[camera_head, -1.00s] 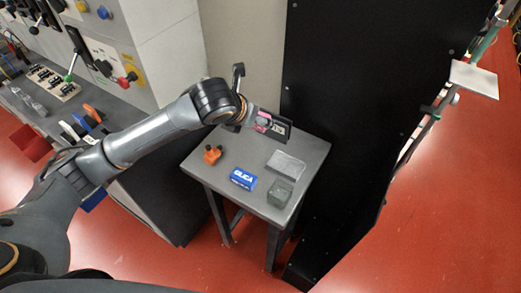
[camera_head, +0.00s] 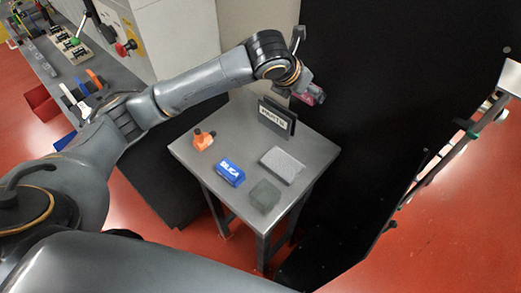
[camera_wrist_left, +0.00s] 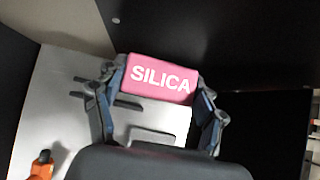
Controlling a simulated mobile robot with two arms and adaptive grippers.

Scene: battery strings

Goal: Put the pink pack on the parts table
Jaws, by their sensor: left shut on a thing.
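The pink pack (camera_wrist_left: 162,77), with SILICA in white letters, is between the two fingers of my left gripper (camera_wrist_left: 158,88) in the left wrist view. In the head view the left gripper (camera_head: 312,92) holds the pink pack (camera_head: 316,96) above the back right edge of the parts table, near the black panel. The parts table (camera_head: 222,202) is a small grey table. The left gripper is shut on the pack. Most of the pack is hidden by the gripper in the head view. My right gripper is not in view.
On the table are an orange part (camera_head: 203,140), a blue SILICA pack (camera_head: 231,172), a grey flat block (camera_head: 282,165), a dark translucent box (camera_head: 265,196) and a labelled black stand (camera_head: 277,119). A tall black panel (camera_head: 400,100) rises behind.

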